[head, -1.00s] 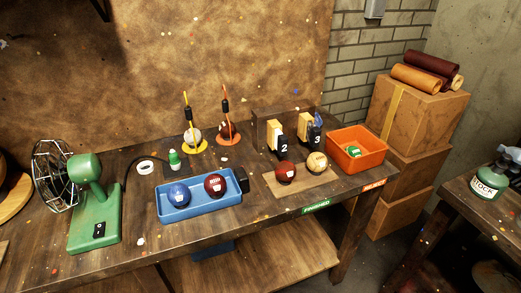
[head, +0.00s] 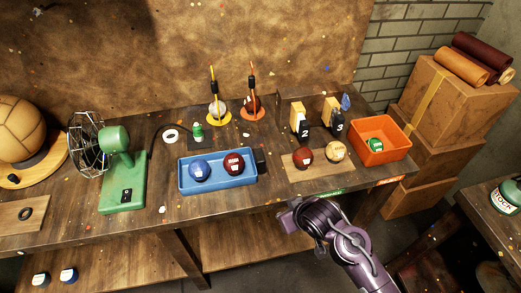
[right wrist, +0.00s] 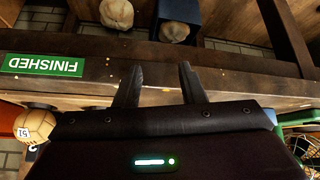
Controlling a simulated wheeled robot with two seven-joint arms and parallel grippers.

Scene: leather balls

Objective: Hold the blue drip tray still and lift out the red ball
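The blue drip tray (head: 218,184) sits on the workbench, left of its middle, in the head view. The dark red ball (head: 234,163) rests in its right half, with a blue ball (head: 200,168) beside it on the left. A small black block (head: 261,160) is at the tray's right end. My right gripper (head: 288,216) is in front of the bench edge, right of the tray and apart from it. The right wrist view shows its fingers (right wrist: 158,70) spread with nothing between them. My left gripper is out of view.
A board (head: 319,170) holds another dark red ball (head: 303,157) and a tan ball (head: 335,151). An orange bin (head: 383,153) stands right of it. A green fan (head: 122,177) stands left of the tray. The green FINISHED sign (right wrist: 45,65) is on the bench edge.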

